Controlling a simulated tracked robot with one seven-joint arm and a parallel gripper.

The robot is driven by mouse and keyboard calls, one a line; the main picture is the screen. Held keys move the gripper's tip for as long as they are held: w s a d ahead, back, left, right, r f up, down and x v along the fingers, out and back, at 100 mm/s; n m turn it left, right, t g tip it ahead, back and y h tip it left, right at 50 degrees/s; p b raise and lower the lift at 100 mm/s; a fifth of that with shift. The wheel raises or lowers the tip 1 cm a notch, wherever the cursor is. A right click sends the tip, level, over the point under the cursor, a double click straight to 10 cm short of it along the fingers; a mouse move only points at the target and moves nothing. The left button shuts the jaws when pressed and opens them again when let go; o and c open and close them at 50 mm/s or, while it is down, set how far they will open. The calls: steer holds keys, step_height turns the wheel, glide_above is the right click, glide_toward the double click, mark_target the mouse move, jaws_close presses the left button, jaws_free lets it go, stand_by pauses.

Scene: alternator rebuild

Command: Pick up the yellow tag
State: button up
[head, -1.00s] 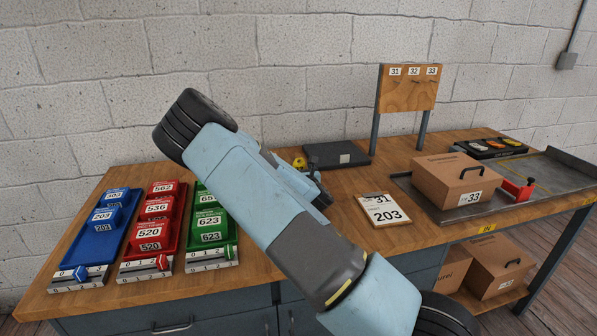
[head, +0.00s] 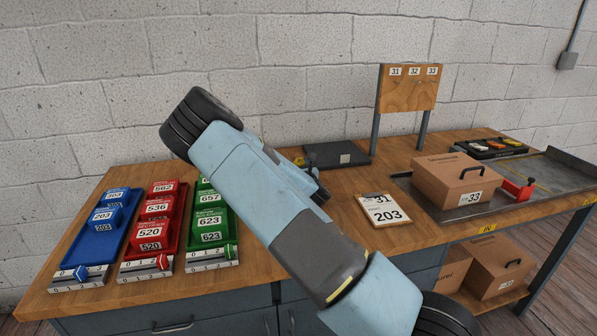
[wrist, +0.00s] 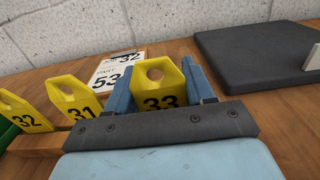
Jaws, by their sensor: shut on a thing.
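A yellow tag marked 33 (wrist: 162,88), with a round hole near its top, stands between the two blue fingers of my gripper (wrist: 160,76) in the wrist view. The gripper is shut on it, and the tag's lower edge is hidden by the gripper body. Two more yellow tags, 31 (wrist: 74,97) and 32 (wrist: 22,113), stand to the left at a wooden strip (wrist: 45,143). In the head view my arm covers most of the gripper and the tags. I cannot tell whether tag 33 is clear of its support.
A dark flat block (head: 335,155) lies behind the gripper. Blue (head: 84,251), red (head: 139,247) and green trays stand at left. A hook board (head: 408,88) and cardboard box (head: 456,180) stand at right.

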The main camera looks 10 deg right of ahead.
steer(key=shift+c, duration=0.4)
steer(key=shift+r, duration=0.15)
steer(key=shift+r, duration=0.25)
step_height(320, 180, up, 3)
steer(key=shift+f, duration=0.15)
steer(key=s+d+r, duration=0.8)
steer(key=s+r, duration=0.1)
steer(key=s, duration=0.2)
steer(key=shift+d+r, duration=0.3)
steer(key=shift+d, duration=0.05)
